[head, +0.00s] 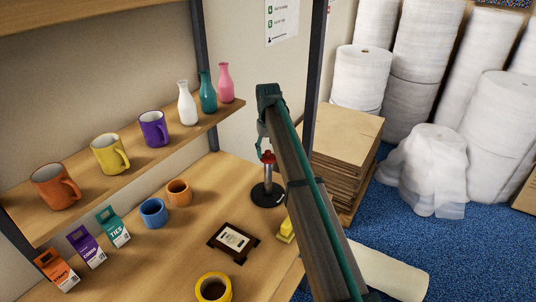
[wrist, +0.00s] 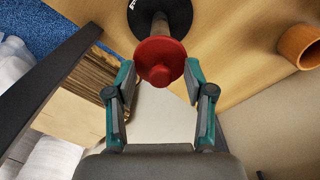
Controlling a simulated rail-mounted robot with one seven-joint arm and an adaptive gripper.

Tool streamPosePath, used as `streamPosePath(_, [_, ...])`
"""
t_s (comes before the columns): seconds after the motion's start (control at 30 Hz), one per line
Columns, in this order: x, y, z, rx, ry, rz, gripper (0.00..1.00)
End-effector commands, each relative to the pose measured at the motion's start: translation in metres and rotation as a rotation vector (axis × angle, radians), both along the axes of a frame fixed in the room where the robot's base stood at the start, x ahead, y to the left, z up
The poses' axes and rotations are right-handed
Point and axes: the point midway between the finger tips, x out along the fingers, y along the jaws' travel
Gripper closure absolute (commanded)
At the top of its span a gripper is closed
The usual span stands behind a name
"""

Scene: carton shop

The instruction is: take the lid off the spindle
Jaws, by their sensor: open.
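The spindle is an upright grey post on a round black base (head: 266,196), standing on the wooden bench near its back right. A red lid (head: 268,157) with a knob sits on top of the post. In the wrist view the red lid (wrist: 159,57) shows knob toward the camera, with the black base (wrist: 142,10) beyond it. My gripper (wrist: 159,72) is open, one teal-and-grey finger on each side of the lid's near part. I cannot tell whether either finger touches it. In the head view my arm partly hides the gripper and the space right of the spindle.
A dark framed tray (head: 220,256), a yellow block (head: 286,231), a blue mug (head: 153,213) and an orange mug (head: 179,192) stand on the bench. A shelf (head: 135,155) with mugs and bottles runs above at left. A dark upright post (head: 316,70) stands behind my arm.

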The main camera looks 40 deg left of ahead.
Motion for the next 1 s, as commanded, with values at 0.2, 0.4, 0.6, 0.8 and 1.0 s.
streamPosePath(0.2, [0.0000, 0.0001, -0.0052, 0.000, 0.000, 0.000, 0.47])
streamPosePath(0.4, [0.0000, 0.0001, -0.0050, 0.000, 0.000, 0.000, 0.70])
streamPosePath(0.6, [-0.0001, 0.0001, -0.0049, 0.000, 0.000, 0.000, 1.00])
streamPosePath(0.8, [-0.0001, 0.0000, -0.0050, 0.000, 0.000, 0.000, 1.00])
streamPosePath(1.0, [-0.0001, 0.0001, -0.0037, 0.000, 0.000, 0.000, 1.00])
